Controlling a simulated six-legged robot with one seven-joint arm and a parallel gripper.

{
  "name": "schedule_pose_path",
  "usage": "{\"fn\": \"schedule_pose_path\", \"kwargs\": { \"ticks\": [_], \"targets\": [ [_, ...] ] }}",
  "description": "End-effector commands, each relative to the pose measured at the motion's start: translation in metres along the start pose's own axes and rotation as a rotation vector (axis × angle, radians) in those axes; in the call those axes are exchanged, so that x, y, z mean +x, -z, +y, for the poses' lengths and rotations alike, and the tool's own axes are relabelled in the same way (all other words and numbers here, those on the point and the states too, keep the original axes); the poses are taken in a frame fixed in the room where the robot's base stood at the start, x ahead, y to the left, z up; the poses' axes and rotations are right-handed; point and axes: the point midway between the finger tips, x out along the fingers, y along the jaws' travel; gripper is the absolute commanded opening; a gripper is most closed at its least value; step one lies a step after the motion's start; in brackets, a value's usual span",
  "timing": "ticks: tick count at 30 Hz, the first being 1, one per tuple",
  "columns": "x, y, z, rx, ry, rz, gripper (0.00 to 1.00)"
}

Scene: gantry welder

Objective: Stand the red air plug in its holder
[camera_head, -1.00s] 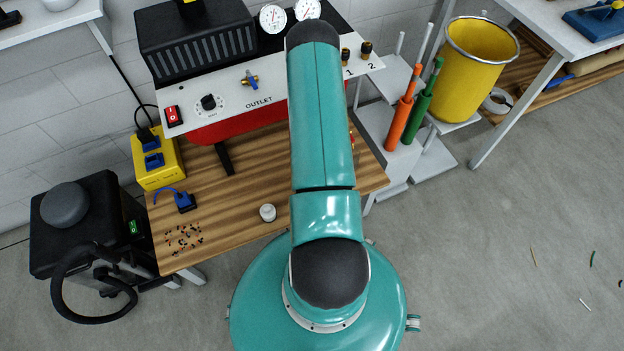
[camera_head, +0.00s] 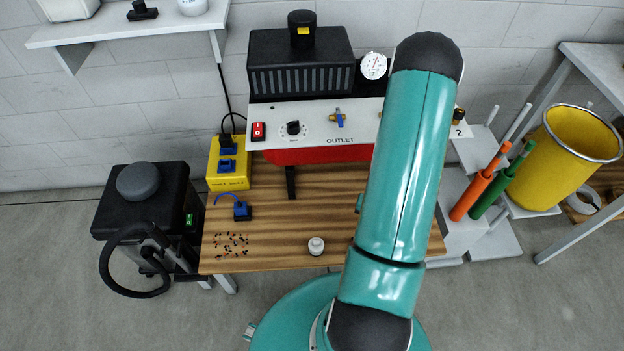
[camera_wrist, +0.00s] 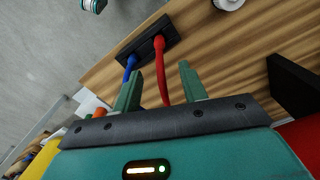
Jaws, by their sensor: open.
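In the wrist view, a red plug (camera_wrist: 159,43) with a thin red hose trailing toward the camera is at a black block-shaped holder (camera_wrist: 133,45) on the wooden table. It appears to stand in the block, but its seating cannot be made out. A blue plug or hose (camera_wrist: 131,62) is beside it at the same block. My gripper (camera_wrist: 160,68) is open, its two green fingers apart, with the red hose visible between them and nothing clearly gripped. In the head view, my arm hides the gripper, the plug and the holder.
The wooden table (camera_head: 285,220) holds a small white round piece (camera_head: 316,246), scattered small bits (camera_head: 231,245) and a blue connector (camera_head: 242,211). The welder-like unit with a white panel (camera_head: 340,125) stands behind. Orange (camera_head: 474,190) and green cylinders (camera_head: 497,187) stand right of the table.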

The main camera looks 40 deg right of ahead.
Motion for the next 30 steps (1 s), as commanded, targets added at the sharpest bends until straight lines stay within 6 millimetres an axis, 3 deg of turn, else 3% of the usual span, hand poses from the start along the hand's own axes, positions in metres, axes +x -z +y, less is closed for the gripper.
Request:
{"fn": "schedule_pose_path", "kwargs": {
  "ticks": [5, 9, 14, 22, 30],
  "targets": [
    [-0.038, 0.015, -0.023, -0.058, 0.002, 0.037, 0.42],
    [-0.1, 0.026, -0.062, -0.15, 0.007, 0.089, 0.42],
    [-0.173, 0.021, -0.108, -0.261, 0.02, 0.147, 0.42],
    [-0.287, -0.022, -0.172, -0.447, 0.056, 0.243, 0.42],
    [-0.381, -0.097, -0.208, -0.632, 0.111, 0.334, 0.42]
  ]
}}
